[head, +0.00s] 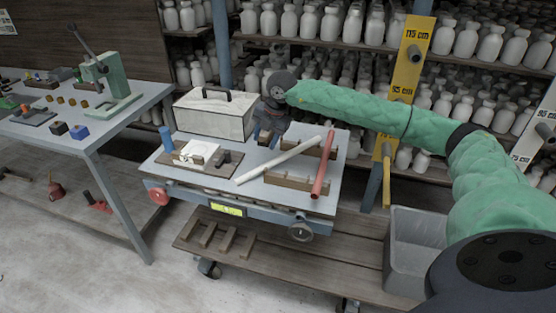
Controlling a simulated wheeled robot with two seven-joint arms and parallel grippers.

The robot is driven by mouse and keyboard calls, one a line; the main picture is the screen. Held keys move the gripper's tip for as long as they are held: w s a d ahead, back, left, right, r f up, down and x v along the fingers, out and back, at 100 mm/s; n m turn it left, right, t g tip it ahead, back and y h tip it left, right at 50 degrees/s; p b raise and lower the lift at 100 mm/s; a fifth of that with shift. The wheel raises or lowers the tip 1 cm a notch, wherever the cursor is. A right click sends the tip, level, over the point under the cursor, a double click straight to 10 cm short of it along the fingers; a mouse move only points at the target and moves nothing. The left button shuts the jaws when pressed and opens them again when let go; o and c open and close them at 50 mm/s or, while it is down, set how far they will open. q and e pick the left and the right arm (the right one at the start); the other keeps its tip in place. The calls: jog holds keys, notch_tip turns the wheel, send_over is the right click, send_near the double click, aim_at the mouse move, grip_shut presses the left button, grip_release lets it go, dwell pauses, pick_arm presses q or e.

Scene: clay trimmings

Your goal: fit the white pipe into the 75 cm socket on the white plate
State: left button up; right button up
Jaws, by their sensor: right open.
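The white pipe (275,162) lies slantwise on the cart top, its far right end by the back wooden rest. The white plate (533,142) stands at the right edge of the head view, cut off by the frame. Its "75 cm" label shows low on it; I cannot make out the socket there clearly. My right arm reaches in from the right, and my right gripper (266,136) points down over the back of the cart, beside the white box. It is open and apart from the white pipe. My left gripper is out of view.
A red pipe (322,164) lies across wooden rests (288,181) on the cart (335,192). A white box (213,112) stands behind. A yellow plate (411,62) rises at the back, near shelves of bottles. A grey bin (416,216) stands right; a workbench (128,122) left.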

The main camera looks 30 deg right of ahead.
aim_at(279, 157)
jog(key=s+d+m, duration=0.1)
jog(key=s+d+m+g+h, duration=0.1)
jog(key=m, duration=0.1)
jog(key=s+d+m+g+h, duration=0.1)
jog(key=shift+d+f+m, duration=0.15)
jog(key=shift+f+m, duration=0.2)
jog(key=shift+m, duration=0.05)
jog(key=shift+s+m, duration=0.1)
jog(key=shift+m, duration=0.5)
jog(key=shift+f+p, duration=0.3)
jog(key=shift+f, duration=0.95)
notch_tip(279, 157, down, 5)
jog(key=shift+r+p, duration=0.15)
jog(key=shift+p, duration=0.7)
jog(key=shift+f, duration=0.35)
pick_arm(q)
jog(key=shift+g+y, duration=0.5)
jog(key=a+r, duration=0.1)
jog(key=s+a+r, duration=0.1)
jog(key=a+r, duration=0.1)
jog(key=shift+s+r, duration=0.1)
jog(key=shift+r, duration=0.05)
pick_arm(e)
jog(key=shift+c, duration=0.3)
grip_shut()
